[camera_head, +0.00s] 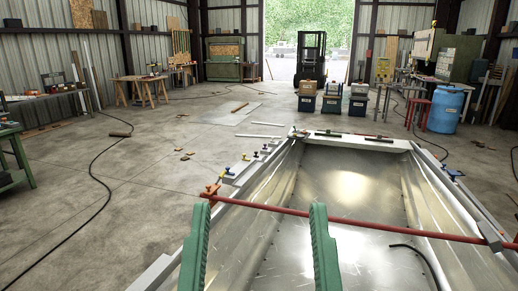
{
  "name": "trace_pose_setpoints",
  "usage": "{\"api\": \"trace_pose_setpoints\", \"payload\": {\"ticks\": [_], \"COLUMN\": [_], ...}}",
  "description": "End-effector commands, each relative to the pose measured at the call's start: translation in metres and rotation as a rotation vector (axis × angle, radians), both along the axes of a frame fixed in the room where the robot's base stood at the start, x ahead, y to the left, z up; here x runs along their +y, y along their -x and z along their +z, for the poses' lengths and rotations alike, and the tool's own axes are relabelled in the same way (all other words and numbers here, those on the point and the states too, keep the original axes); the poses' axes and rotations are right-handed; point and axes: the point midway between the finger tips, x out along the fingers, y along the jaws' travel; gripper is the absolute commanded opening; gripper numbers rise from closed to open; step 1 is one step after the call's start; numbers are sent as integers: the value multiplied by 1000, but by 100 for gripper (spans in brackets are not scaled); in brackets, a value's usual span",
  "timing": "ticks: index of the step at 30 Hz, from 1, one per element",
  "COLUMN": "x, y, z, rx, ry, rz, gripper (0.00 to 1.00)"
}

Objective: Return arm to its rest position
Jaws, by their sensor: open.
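A long red bar (400,231) crosses the hull from side to side.
Small clamps and blocks line the hull's left rim (240,171). A black hose (412,254) lies inside at right. A black cable (92,165) crosses the mostly open left floor.

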Motion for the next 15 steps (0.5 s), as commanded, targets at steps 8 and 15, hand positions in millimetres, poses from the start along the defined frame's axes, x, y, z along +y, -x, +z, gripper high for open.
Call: {"api": "trace_pose_setpoints", "payload": {"ticks": [8, 15], "x": [2, 4], "y": [0, 0], "z": [177, 300], "rx": [1, 2], "ry": [-3, -6], "rz": [9, 18], "gripper": [72, 72]}}
